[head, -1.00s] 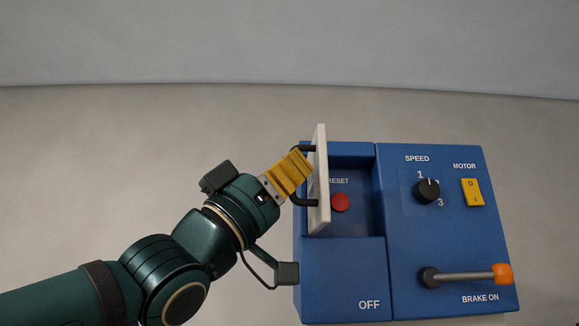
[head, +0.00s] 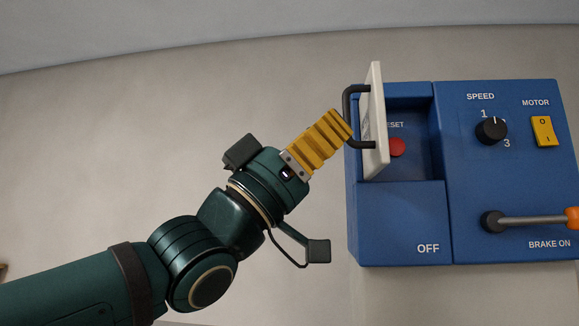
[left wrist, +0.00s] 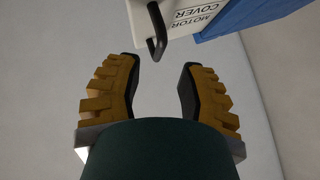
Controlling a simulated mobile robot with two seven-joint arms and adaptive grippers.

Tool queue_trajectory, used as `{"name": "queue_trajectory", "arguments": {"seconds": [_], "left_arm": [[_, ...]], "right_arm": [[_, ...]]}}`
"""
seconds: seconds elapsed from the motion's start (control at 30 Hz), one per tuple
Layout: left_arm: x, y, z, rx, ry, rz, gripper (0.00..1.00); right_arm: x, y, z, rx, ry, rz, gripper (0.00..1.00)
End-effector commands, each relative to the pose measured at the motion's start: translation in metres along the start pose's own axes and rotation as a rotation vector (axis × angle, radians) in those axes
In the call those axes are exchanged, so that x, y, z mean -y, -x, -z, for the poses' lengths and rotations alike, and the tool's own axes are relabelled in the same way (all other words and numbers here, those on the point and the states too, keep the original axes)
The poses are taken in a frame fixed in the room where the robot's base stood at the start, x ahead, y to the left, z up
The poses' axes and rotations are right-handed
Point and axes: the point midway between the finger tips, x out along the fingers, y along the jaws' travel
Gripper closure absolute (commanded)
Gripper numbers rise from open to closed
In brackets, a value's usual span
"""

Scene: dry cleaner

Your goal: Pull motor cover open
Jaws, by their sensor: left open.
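The motor cover (head: 373,122) is a white panel standing out, swung open, at the left part of the blue control box (head: 400,215). It has a black handle (head: 348,105) on its outer face. Behind it a red reset button (head: 397,147) is exposed in a recess. My left gripper (head: 345,125) has yellow ribbed fingers and reaches up to the handle's lower part. In the left wrist view the fingers (left wrist: 160,76) are apart with nothing between them. The handle's bent end (left wrist: 158,40) lies just beyond the fingertips, beside the "MOTOR COVER" label. My right gripper is not in view.
On the box's right half are a speed knob (head: 491,130), a yellow motor switch (head: 543,131) and a brake lever (head: 530,221) with an orange end, cut off by the picture edge. The wall (head: 180,120) left of the box is clear.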

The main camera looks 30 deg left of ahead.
Motion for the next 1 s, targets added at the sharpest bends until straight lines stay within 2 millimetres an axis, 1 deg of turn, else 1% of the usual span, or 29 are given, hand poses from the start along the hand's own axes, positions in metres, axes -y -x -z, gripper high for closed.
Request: {"name": "queue_trajectory", "arguments": {"seconds": [0.03, 0.2, 0.3, 0.4, 0.57, 1.0], "left_arm": [[0.0, 0.012, 0.001, 0.0, 0.0, 0.002, 0.61], [0.0, 0.043, 0.001, -0.002, 0.001, 0.001, 0.61], [0.0, 0.056, 0.0, 0.0, 0.0, 0.001, 0.61], [0.0, 0.064, 0.0, 0.0, 0.001, 0.001, 0.61], [0.0, 0.069, 0.0, 0.0, 0.001, 0.0, 0.61], [0.001, 0.069, -0.001, 0.0, 0.001, 0.001, 0.61]], "right_arm": [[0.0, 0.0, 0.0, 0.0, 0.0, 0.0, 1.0], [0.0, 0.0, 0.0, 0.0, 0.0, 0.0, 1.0], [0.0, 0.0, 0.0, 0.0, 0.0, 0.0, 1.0], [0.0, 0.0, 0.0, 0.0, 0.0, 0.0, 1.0], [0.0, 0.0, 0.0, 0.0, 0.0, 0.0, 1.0], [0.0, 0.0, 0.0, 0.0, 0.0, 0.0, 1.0]]}}
